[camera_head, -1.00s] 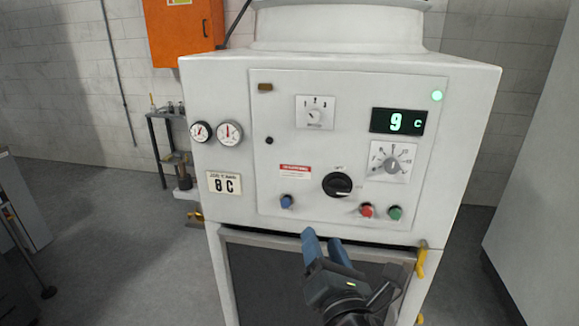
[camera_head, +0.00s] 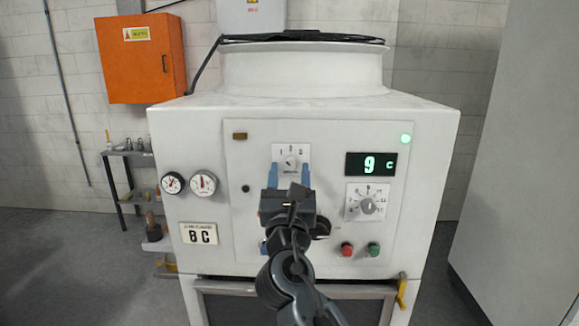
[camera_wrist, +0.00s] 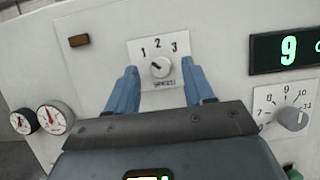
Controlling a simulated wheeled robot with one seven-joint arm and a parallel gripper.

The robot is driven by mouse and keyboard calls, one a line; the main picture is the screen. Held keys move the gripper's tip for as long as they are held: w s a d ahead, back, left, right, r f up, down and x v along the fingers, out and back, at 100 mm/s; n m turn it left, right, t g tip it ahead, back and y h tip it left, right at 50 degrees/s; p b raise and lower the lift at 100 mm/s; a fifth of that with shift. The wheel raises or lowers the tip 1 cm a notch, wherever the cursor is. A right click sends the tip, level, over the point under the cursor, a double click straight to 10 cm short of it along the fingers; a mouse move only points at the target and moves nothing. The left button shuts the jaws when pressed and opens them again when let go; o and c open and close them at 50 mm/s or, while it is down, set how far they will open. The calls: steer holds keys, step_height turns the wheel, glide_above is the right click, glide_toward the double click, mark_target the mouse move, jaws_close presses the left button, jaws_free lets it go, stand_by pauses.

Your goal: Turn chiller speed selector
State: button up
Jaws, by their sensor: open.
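The speed selector (camera_head: 290,162) is a small round knob on a white plate marked 1, 2, 3, high on the chiller's front panel. In the wrist view the selector knob (camera_wrist: 160,67) shows between and beyond my fingertips, its pointer toward the upper left, near 1. My gripper (camera_head: 290,172) is open, with blue fingers pointing at the panel, one on each side of the plate. My gripper (camera_wrist: 162,85) holds nothing, and no finger appears to touch the knob. How far the fingertips are from the panel is hard to tell.
Right of the selector are a green display (camera_head: 371,164) reading 9 C and a larger numbered dial (camera_head: 367,205). Below are red (camera_head: 347,249) and green (camera_head: 374,249) buttons. My arm partly hides a black knob (camera_head: 322,228). Two gauges (camera_head: 203,183) sit at left.

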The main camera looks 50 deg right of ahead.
steer(key=shift+w+d+r, duration=0.2)
steer(key=shift+w+d, duration=0.15)
steer(key=shift+d, duration=0.1)
jaws_close()
stand_by(0.3)
